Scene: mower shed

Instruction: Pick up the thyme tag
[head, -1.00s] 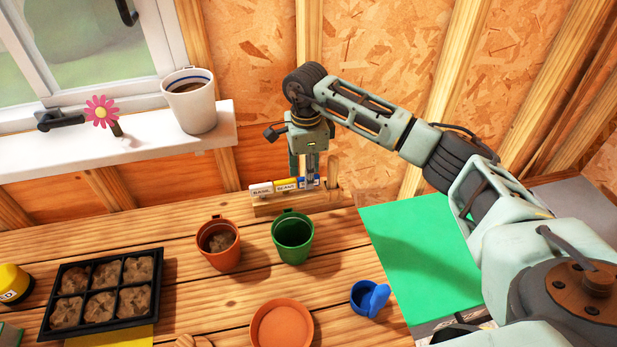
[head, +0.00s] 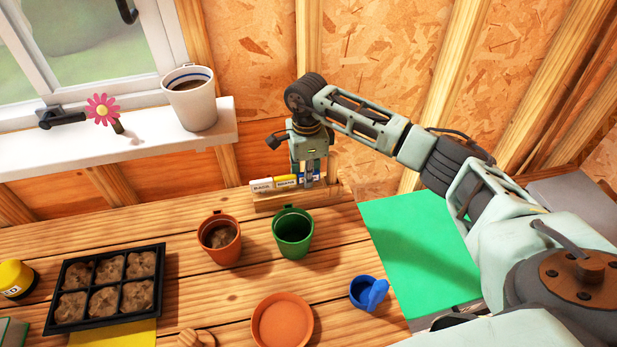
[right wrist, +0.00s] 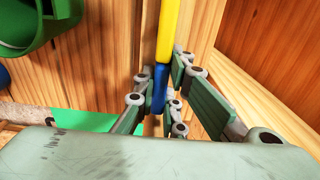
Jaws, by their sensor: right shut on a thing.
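A wooden rack (head: 285,204) at the back of the bench holds a row of tags: a white tag (head: 262,187), a yellow tag (head: 286,181) and a blue tag (head: 317,177). The blue tag's word is hidden by my fingers. My right gripper (head: 309,182) points down over the rack and is shut on the blue tag. In the right wrist view the blue tag (right wrist: 160,88) is between the fingers (right wrist: 157,98), with the yellow tag (right wrist: 168,30) close beside it. The blue tag still stands in the rack's row. My left gripper is not in view.
A green pot (head: 293,238) and a terracotta pot (head: 219,244) stand in front of the rack. A wooden stick (head: 333,168) rises just right of my gripper. A mug (head: 190,104) is on the sill. A green mat (head: 420,240) lies right.

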